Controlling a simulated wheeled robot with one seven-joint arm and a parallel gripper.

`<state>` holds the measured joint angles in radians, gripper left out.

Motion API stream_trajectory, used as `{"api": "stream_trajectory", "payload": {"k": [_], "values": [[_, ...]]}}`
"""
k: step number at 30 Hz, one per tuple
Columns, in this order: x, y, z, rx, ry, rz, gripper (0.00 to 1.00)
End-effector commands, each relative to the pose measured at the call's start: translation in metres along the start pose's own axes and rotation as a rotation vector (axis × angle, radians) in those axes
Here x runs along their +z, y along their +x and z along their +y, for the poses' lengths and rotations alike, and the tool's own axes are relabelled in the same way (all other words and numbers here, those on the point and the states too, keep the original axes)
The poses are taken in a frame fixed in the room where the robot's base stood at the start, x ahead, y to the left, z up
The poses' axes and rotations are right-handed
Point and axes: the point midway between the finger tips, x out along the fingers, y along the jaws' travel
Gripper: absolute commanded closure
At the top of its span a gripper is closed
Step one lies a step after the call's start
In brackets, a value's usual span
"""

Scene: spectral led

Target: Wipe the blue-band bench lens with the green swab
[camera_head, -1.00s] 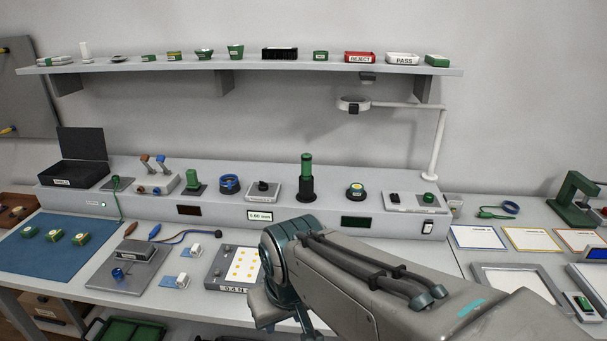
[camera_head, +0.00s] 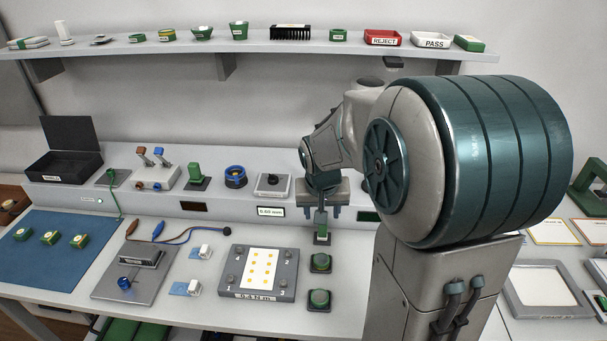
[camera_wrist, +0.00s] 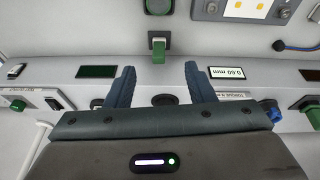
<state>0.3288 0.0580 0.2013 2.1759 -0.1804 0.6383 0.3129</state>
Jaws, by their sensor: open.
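My gripper (camera_head: 321,208) is open and points down over the front of the bench ledge. Its two blue-grey fingers (camera_wrist: 158,88) show in the wrist view with nothing between them. A green upright piece, seemingly the green swab (camera_head: 322,225), stands just below the fingers in the head view. In the wrist view the swab (camera_wrist: 158,48) lies beyond the fingertips, centred between them and apart from them. A small blue-banded cylinder, seemingly the bench lens (camera_head: 124,284), sits on a grey plate at the left of the bench. Its top surface is too small to judge.
A blue-ringed holder (camera_head: 235,177) and a switch block (camera_head: 155,175) stand on the ledge. Two green-topped pads (camera_head: 320,299) and a grey panel with yellow dots (camera_head: 258,272) lie near the swab. A cable (camera_head: 190,237) crosses the bench. My arm hides the ledge's right part.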

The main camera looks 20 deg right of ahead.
Motion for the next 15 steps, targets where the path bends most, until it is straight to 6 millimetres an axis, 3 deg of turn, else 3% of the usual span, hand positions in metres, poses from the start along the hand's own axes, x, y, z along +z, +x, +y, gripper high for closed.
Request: {"api": "stream_trajectory", "payload": {"k": [1,6,15], "values": [[-0.012,0.005,0.003,-0.002,0.021,-0.003,0.51],[-0.036,0.024,0.007,-0.014,0.069,0.003,0.51],[-0.044,0.046,0.008,-0.019,0.088,0.005,0.51]]}}
